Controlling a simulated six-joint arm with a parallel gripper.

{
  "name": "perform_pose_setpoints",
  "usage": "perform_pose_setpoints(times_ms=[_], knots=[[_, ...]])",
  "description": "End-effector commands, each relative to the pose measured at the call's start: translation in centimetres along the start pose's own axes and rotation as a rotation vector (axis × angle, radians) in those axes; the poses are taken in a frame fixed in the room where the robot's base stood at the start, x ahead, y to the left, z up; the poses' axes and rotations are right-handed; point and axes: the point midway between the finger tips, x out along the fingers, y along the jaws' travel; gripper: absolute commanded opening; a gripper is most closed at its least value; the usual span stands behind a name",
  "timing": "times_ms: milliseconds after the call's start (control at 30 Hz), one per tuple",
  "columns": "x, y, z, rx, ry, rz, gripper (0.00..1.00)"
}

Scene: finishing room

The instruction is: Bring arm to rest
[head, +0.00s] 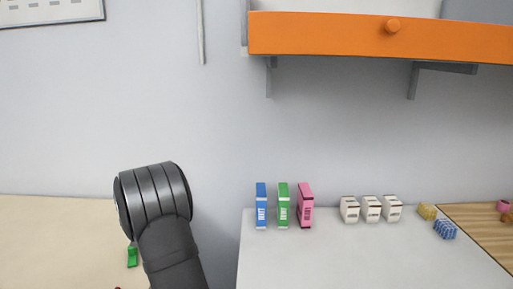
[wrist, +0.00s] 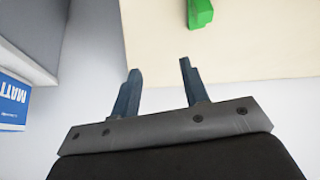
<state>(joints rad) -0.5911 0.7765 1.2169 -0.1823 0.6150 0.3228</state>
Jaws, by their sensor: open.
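My gripper (wrist: 157,80) shows in the wrist view with its two fingers apart and nothing between them. It points toward a cream surface (wrist: 260,45), above or before its edge. A green object (wrist: 200,13) lies on that surface beyond the fingertips, apart from them. In the head view my dark arm stands at the lower left and the gripper itself is hidden. The green object also shows there (head: 132,257), just left of my arm.
A white table (head: 340,260) at the right holds blue (head: 261,205), green (head: 283,205) and pink (head: 305,205) boxes, three white containers (head: 371,209) and small blocks. An orange-fronted shelf (head: 330,35) hangs above. A blue-and-white box (wrist: 12,103) is at the wrist view's left.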

Motion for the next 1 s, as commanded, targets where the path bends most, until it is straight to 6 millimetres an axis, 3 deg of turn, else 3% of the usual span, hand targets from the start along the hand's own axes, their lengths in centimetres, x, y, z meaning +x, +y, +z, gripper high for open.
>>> perform_pose_setpoints(times_ms=[200,1000], knots=[[-2.6,3.8,-0.3,0.003,0.002,0.001,0.41],[-1.0,19.7,-1.4,0.246,0.003,0.127,0.41]])
